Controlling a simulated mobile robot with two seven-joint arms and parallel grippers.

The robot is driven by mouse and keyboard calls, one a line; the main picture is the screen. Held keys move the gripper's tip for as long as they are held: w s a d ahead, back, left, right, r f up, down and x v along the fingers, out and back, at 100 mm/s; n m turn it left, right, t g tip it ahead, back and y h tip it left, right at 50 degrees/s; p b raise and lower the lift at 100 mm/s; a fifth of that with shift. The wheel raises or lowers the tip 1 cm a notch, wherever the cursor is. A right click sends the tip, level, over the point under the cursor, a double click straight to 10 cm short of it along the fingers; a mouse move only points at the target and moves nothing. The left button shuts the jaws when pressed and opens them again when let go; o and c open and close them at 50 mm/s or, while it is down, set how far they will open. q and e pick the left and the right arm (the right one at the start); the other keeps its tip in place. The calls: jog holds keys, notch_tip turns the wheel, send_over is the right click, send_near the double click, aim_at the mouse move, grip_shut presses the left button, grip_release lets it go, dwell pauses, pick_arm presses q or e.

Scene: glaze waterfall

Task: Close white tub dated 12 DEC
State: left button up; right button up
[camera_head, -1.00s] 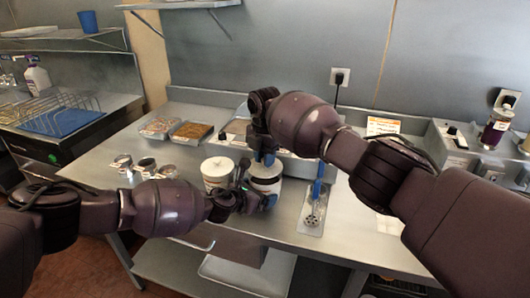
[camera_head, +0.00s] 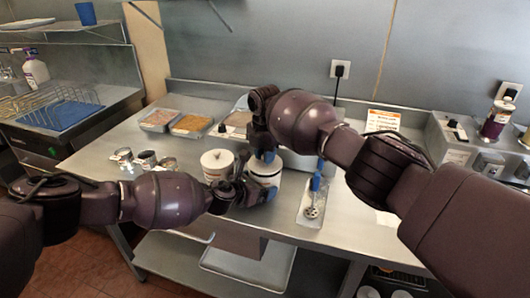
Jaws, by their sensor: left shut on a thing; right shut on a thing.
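Two white tubs stand side by side near the front edge of the steel table. The right-hand tub (camera_head: 265,178) is between my grippers; its date is not readable. My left gripper (camera_head: 262,193) is shut on this tub's side, at its front. My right gripper (camera_head: 266,156) comes down from above and is shut at the tub's top, apparently on its lid. The lid is mostly hidden by the gripper, so its seating cannot be told. The other white tub (camera_head: 216,165) stands just left with a lid on top; its label is too small to read.
Several small metal cups (camera_head: 145,159) stand to the left. Food trays (camera_head: 192,125) lie behind. A clear tray (camera_head: 312,207) with a blue-handled tool (camera_head: 317,178) is right of the tubs. A spray bottle (camera_head: 35,70) stands at far left.

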jog(key=shift+f, duration=0.6)
dwell(0.6)
jog(key=o, duration=1)
notch_tip(320, 180, up, 12)
pick_arm(q)
jog(key=o, duration=0.9)
